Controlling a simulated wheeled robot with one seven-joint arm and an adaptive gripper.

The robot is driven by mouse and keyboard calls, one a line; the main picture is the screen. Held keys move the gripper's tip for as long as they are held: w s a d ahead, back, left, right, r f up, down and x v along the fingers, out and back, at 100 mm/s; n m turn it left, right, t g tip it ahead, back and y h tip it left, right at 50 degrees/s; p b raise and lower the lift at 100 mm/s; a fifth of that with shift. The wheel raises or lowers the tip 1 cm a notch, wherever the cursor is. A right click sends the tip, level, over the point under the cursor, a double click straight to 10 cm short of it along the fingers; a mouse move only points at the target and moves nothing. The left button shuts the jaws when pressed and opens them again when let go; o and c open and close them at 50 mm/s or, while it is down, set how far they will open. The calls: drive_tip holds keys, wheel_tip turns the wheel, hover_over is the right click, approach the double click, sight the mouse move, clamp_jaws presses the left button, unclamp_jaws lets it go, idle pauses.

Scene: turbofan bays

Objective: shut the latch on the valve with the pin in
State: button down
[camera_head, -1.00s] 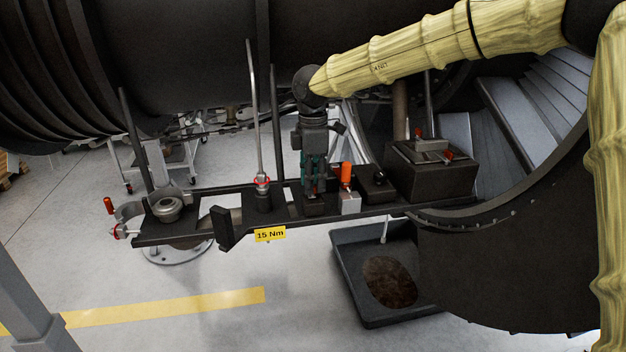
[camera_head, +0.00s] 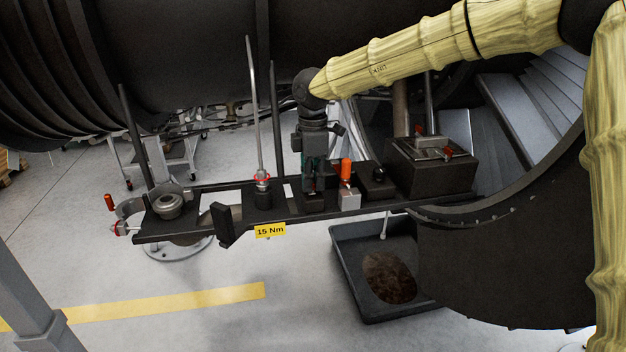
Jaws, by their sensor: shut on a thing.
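My gripper (camera_head: 313,190) points straight down over a small dark block (camera_head: 314,204) on the black rail, just left of an orange-handled part. It is shut on a small part at that block, mostly hidden by the fingers. The orange upright handle (camera_head: 347,169) stands on a light grey block (camera_head: 349,200), close to the right of my fingers. A slim rod rises from a fitting with a red ring (camera_head: 262,184), left of my gripper. I cannot tell which of these is the valve with the pin in, nor the latch's position.
A dark box (camera_head: 430,172) with small red parts on top stands to the right. A ring clamp with a red handle (camera_head: 110,203) is at the rail's left end. A yellow 15 Nm tag (camera_head: 270,231) hangs in front. A black drip tray (camera_head: 345,290) lies below.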

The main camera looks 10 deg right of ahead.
drive_tip(key=shift+r+n, duration=0.15)
drive_tip(key=shift+n, duration=0.15)
drive_tip(key=n+p, duration=0.3)
drive_tip(key=n, duration=0.1)
drive_tip(key=shift+r+n+p, duration=0.1)
drive_tip(key=shift+n+p, duration=0.2)
drive_tip(key=shift+n, duration=0.1)
drive_tip(key=n+p, duration=0.4)
drive_tip(key=n, duration=0.2)
drive_tip(key=n+p, duration=0.3)
drive_tip(key=n, duration=0.3)
drive_tip(key=shift+n, duration=0.3)
drive_tip(key=c, duration=1.6)
unclamp_jaws()
drive_tip(key=shift+f, duration=0.2)
drive_tip(key=shift+r, duration=0.1)
